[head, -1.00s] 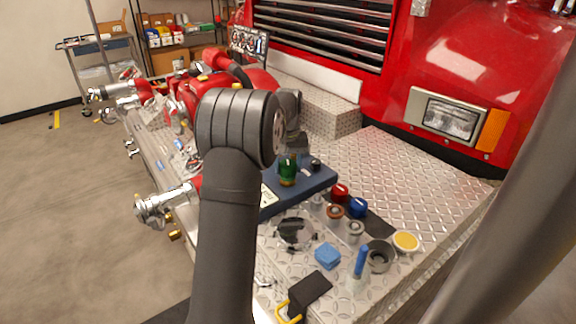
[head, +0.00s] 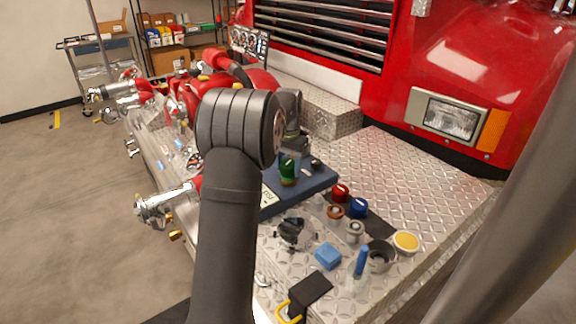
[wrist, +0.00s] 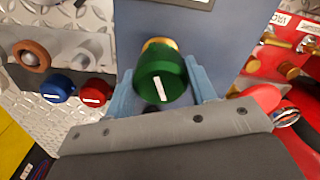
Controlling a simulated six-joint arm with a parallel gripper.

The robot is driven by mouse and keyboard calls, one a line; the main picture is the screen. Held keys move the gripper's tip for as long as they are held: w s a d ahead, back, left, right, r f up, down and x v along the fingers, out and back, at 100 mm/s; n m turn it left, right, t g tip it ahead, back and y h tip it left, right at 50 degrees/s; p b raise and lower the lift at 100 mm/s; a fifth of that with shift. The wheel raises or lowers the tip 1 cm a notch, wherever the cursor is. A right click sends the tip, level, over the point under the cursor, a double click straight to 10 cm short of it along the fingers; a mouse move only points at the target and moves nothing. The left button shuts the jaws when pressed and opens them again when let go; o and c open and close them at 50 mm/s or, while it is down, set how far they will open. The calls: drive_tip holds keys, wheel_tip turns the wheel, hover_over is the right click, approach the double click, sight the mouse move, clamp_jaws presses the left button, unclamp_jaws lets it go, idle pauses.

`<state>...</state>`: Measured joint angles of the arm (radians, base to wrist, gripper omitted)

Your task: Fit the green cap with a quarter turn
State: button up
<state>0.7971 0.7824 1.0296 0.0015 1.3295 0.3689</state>
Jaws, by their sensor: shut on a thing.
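The green cap (wrist: 160,78) sits between the two blue fingers of my gripper (wrist: 159,70) in the wrist view, and the gripper is shut on it. A white line marks the cap's face. A brass fitting (wrist: 158,43) shows just beyond the cap; I cannot tell how far the cap is seated on it. In the head view the green cap (head: 288,166) stands upright over the blue plate (head: 322,180), with brass at its foot. The gripper (head: 294,146) is above it there, partly hidden by my arm.
A red cap (head: 340,192) and a blue cap (head: 358,207) stand on a dark mat to the right. Red piping with valves lies left. The right diamond plate is largely clear.

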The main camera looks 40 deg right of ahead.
drive_tip(key=shift+s+d+r+m, duration=0.1)
drive_tip(key=shift+d+m, duration=0.05)
drive_tip(key=shift+m, duration=0.95)
drive_tip(key=shift+s+d+r+m, duration=0.1)
drive_tip(key=shift+m, duration=1)
drive_tip(key=shift+c, duration=0.5)
drive_tip(key=o, duration=1.6)
drive_tip(key=shift+w+a+f, duration=0.1)
drive_tip(key=shift+a+f, duration=0.05)
drive_tip(key=shift+a, duration=0.05)
drive_tip(key=shift+o, duration=0.2)
drive_tip(key=shift+r, duration=3.5)
drive_tip(key=shift+f, duration=0.15)
wheel_tip(320, 180, down, 7)
drive_tip(key=shift+r, duration=0.1)
drive_tip(key=shift+n, duration=0.6)
